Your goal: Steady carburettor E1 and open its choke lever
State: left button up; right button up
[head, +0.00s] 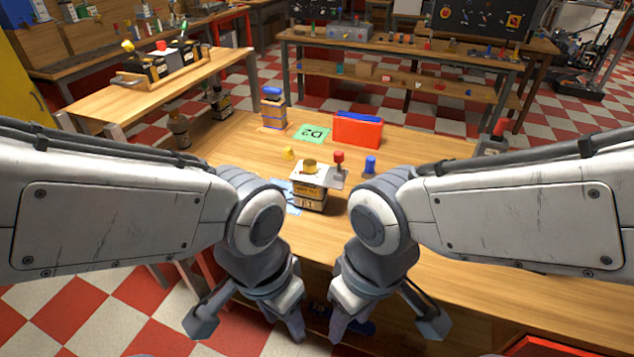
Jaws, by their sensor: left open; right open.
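Carburettor E1 (309,193) stands upright on the wooden table, between my two forearms, with an E1 label on its front. A pale plate and a yellow knob (310,165) are on its top. A red-knobbed lever (338,159) rises at its right side; I cannot tell whether this is the choke lever. My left gripper (246,326) is open and empty at the table's front edge, nearer me than the carburettor and to its left. My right gripper (386,326) is open and empty, nearer me and to its right. Neither touches the carburettor.
A blue piece (370,166) stands right of the carburettor and a small yellow piece (288,153) behind it. Further back are a green D2 card (312,133), a red bin (357,131) and a blue-topped stack (272,108).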

aim_at(338, 156)
jog(key=u, duration=0.25)
jog(key=k, duration=0.3)
jog(key=u, duration=2.95)
jog(key=i, duration=0.1)
jog(key=z, duration=1.9)
jog(key=i, duration=0.85)
jog(key=z, duration=0.65)
jog(key=i, duration=0.65)
jog(key=z, duration=1.1)
jog(key=i, duration=0.35)
jog(key=z, duration=0.25)
